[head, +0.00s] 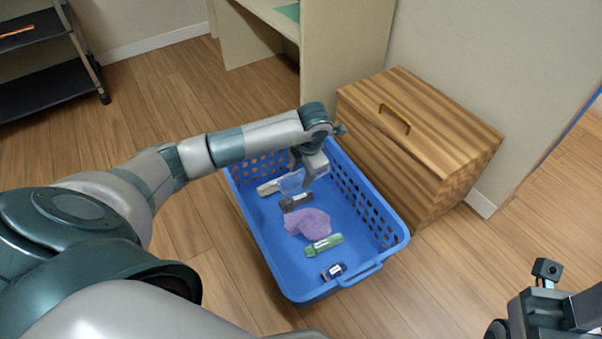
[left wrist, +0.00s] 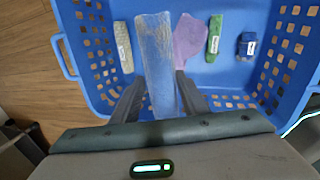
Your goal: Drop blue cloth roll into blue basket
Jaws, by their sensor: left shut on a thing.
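The blue cloth roll (head: 291,182) is light blue and long; it also shows in the left wrist view (left wrist: 154,60), between the two fingers. My left gripper (head: 311,172) is shut on it, over the far part of the blue basket (head: 365,262). In the left wrist view, the fingers of my left gripper (left wrist: 158,92) sit on either side of the roll's near part, with the basket's blue floor below. I cannot tell the exact gap between roll and floor. My right gripper (head: 545,308) shows only partly at the lower right, its fingers not clear.
In the basket lie a beige roll (left wrist: 121,47), a dark roll (head: 297,201), a crumpled purple cloth (head: 308,223), a green roll (head: 324,245) and a dark blue roll (head: 334,271). A wooden cabinet (head: 420,130) stands close right of the basket. A black shelf (head: 45,92) stands far left.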

